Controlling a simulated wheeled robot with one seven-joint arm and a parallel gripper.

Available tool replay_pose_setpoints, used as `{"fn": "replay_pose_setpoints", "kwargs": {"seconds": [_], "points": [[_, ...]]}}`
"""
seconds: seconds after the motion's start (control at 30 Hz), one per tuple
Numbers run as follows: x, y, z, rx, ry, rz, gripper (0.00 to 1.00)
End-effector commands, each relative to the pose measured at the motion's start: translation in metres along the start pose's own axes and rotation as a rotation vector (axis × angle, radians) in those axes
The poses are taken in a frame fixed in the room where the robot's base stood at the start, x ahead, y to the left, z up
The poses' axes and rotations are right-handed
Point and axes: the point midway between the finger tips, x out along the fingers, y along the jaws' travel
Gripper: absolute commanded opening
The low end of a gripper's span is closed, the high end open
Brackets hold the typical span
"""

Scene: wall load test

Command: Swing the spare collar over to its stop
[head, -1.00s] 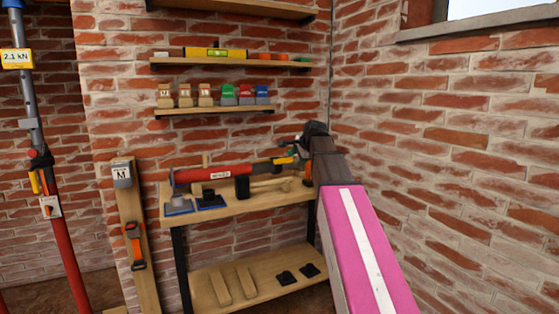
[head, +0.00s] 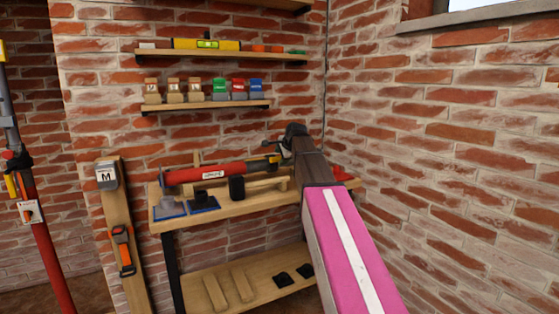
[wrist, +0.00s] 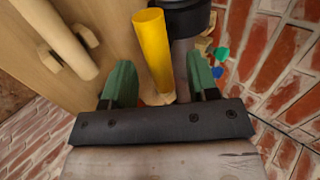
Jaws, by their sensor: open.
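A spare prop (head: 215,174) with a red tube lies on the workbench. In the wrist view its dark collar (wrist: 187,17) sits around a grey tube (wrist: 181,68), and a yellow handle (wrist: 153,45) sticks out beside it. My gripper (wrist: 160,84) has two green fingers, spread apart. The handle's lower end lies between them in this view, with visible gaps; I cannot tell its depth between them. The grey tube runs close to the right finger. In the head view my gripper (head: 277,150) is at the prop's right end, where my arm hides part of the bench.
The workbench (head: 235,210) stands against brick walls, its right end close to the corner. Shelves (head: 215,105) with small blocks and a level hang above. A wooden post (head: 136,280) and an upright red prop (head: 52,245) stand at left.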

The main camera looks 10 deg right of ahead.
Motion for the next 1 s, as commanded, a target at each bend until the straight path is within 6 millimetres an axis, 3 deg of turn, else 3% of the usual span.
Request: {"fn": "replay_pose_setpoints", "kwargs": {"seconds": [0.2,0.57,0.63,0.73,0.77,1.0], "points": [[0.024,0.000,0.000,0.000,0.000,0.001,0.54],[0.028,0.000,0.000,0.000,0.000,0.000,0.54],[0.028,0.000,0.000,0.000,0.000,0.000,0.38],[0.028,0.000,0.000,0.000,0.000,0.000,0.05],[0.028,0.000,0.000,0.000,0.000,0.000,0.00],[0.028,-0.001,0.000,0.000,0.000,0.014,0.00]]}}
